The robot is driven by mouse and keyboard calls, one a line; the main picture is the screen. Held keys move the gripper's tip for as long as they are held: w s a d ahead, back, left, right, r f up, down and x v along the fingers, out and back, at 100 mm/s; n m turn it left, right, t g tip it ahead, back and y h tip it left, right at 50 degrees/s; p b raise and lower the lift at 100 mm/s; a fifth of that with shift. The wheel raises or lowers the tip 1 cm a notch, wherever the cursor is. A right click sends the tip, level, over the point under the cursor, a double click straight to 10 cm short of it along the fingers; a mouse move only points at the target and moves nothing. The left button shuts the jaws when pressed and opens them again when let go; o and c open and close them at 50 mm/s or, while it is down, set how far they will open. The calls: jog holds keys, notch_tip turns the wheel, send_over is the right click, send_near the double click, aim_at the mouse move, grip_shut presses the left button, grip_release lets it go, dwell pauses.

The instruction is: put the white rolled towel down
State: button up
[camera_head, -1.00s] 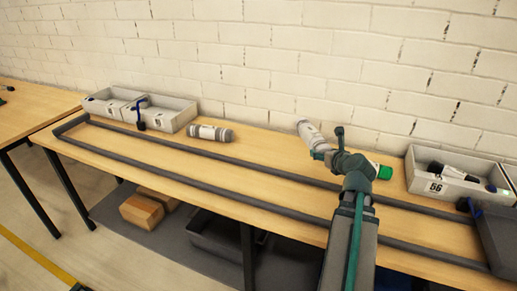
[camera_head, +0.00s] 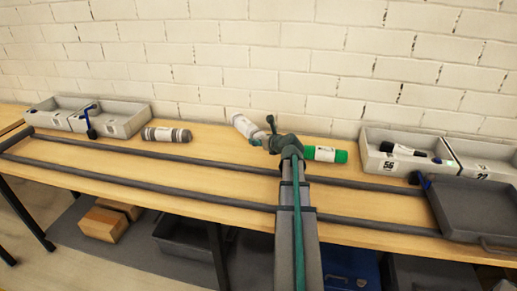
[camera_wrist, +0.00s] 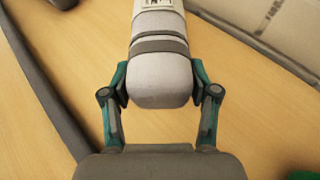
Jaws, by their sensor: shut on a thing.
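The white rolled towel (camera_head: 244,127) is at my gripper (camera_head: 268,141), near the back of the table in the head view. In the wrist view the towel (camera_wrist: 159,60) lies between the two fingers of my gripper (camera_wrist: 160,92), which is shut on its near end. The towel has grey bands and a white label, and its far end runs out of the top of the wrist view. Whether it touches the tabletop I cannot tell.
A grey rolled towel (camera_head: 167,135) lies to the left and a green one (camera_head: 325,154) just right of my gripper. Grey bins stand at the left (camera_head: 126,126) and right (camera_head: 370,157). Dark rails (camera_head: 200,159) run along the table (camera_head: 200,176). A grey tray (camera_head: 455,197) is at the right.

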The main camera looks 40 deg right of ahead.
aim_at(259, 152)
jog(key=shift+w+d+f, duration=0.25)
jog(key=shift+w+f, duration=0.15)
jog(key=shift+f, duration=0.1)
jog(key=shift+w+d+f, duration=0.2)
jog(key=shift+w+f, duration=0.15)
jog(key=shift+f, duration=1.8)
jog(key=o, duration=1.3)
jog(key=shift+f, duration=0.1)
jog(key=shift+c, duration=0.2)
jog(key=v, duration=1.1)
jog(key=shift+s, duration=0.1)
jog(key=shift+o, duration=0.4)
jog(key=shift+s+r, duration=0.3)
jog(key=shift+r, duration=0.05)
